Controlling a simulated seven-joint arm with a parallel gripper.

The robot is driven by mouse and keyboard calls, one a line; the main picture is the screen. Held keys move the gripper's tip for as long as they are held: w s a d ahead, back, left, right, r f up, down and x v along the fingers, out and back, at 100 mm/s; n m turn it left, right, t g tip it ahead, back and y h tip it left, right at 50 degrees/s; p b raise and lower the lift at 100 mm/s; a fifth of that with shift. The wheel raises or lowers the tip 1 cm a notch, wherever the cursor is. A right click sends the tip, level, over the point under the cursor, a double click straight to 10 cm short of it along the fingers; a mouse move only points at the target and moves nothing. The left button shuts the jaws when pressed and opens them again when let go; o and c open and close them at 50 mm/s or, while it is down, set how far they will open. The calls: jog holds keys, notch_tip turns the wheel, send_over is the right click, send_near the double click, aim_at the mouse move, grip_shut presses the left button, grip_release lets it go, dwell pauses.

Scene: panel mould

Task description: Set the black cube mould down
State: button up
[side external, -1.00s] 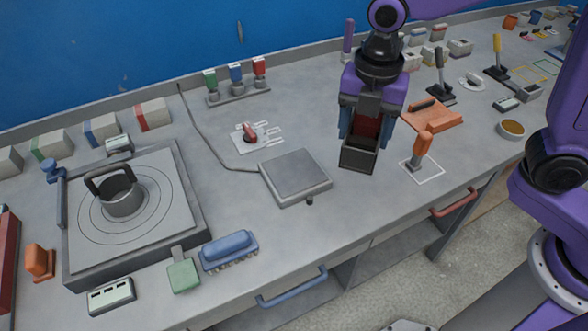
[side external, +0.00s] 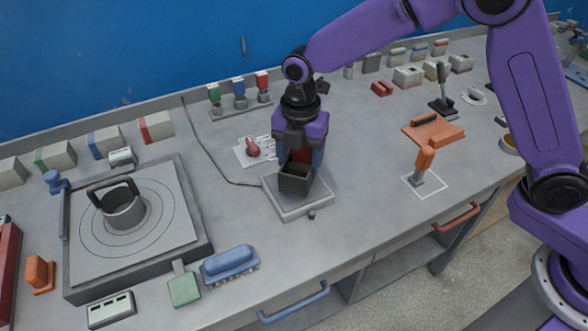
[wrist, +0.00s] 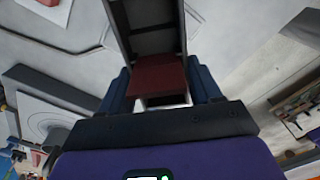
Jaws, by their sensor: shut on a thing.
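The black cube mould (side external: 296,179) is a dark, open-topped box. It is upright over the square grey plate (side external: 317,204) in the side view; whether it touches the plate or hangs just above it I cannot tell. My gripper (side external: 300,160) is shut on the mould from above and behind, with blue fingers at either side. In the wrist view the mould (wrist: 143,22) shows between the blue fingers, with a dark red piece (wrist: 158,78) in front of it. The mould's underside is hidden.
A round pot with a handle (side external: 122,207) stands on a large plate at left. A blue brush (side external: 229,264) and green scraper (side external: 183,287) lie in front. An orange-handled tool (side external: 423,165) stands at right. A cable runs behind the plate. Bench between plate and front edge is clear.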

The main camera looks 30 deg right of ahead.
aim_at(294, 173)
jog(key=shift+w+a+f, duration=0.2)
jog(key=shift+w+f, duration=0.1)
jog(key=shift+f, duration=0.15)
jog(key=shift+w+a+f, duration=0.2)
jog(key=shift+w+f, duration=0.1)
jog(key=shift+f, duration=1.5)
jog(key=shift+f, duration=0.15)
jog(key=o, duration=1.2)
notch_tip(294, 173, up, 12)
jog(key=shift+r, duration=0.15)
